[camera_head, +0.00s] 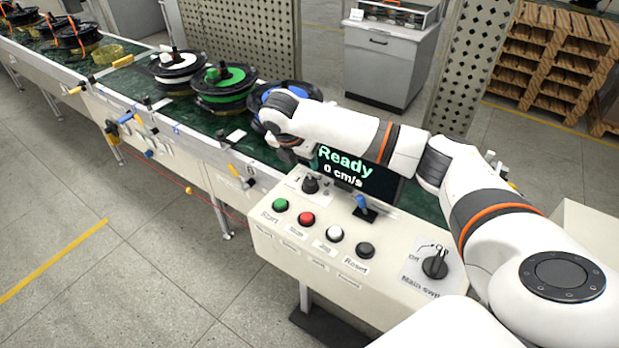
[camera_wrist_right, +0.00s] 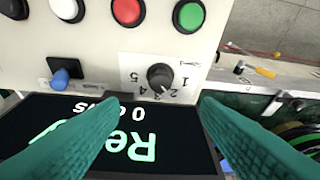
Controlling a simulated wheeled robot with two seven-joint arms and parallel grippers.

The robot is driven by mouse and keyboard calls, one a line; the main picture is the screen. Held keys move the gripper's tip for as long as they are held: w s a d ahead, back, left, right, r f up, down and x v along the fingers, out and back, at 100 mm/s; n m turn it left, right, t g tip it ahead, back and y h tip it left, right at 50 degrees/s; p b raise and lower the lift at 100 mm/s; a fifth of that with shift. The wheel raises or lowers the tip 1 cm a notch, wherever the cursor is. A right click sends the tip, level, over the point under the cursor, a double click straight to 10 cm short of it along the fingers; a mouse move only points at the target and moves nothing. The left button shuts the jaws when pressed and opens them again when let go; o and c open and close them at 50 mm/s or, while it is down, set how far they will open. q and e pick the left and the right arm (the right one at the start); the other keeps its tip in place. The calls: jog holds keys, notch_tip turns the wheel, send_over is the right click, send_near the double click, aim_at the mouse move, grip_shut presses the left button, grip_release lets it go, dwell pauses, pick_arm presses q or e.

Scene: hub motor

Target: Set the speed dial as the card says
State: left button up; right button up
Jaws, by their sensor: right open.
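The speed dial (camera_head: 311,184) is a small black knob on the control panel, below the left end of the display. In the right wrist view the dial (camera_wrist_right: 160,77) stands on a white plate with numbers around it, upside down; I cannot tell which number it points at. My right gripper (camera_wrist_right: 160,108) is open, its two teal fingers spread apart on either side of the dial's line, with nothing between them. In the head view it is mostly hidden behind its own wrist above the display. No card with a readable speed shows. My left gripper is out of view.
The display (camera_head: 358,178) reads "Ready" and "0 cm/s". A blue-tipped lever (camera_head: 364,207), a green button (camera_head: 280,205), a red button (camera_head: 306,218), white and black buttons and the main switch (camera_head: 435,264) share the panel. A conveyor with spools (camera_head: 224,84) runs behind.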

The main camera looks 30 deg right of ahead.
aim_at(310, 181)
jog(key=p+x, duration=0.2)
jog(key=x, duration=0.8)
jog(key=shift+d+f+p, duration=0.2)
jog(key=shift+d+p, duration=0.05)
jog(key=shift+p, duration=0.1)
jog(key=shift+w+d+f, duration=0.2)
jog(key=shift+f, duration=0.4)
jog(key=c, duration=1)
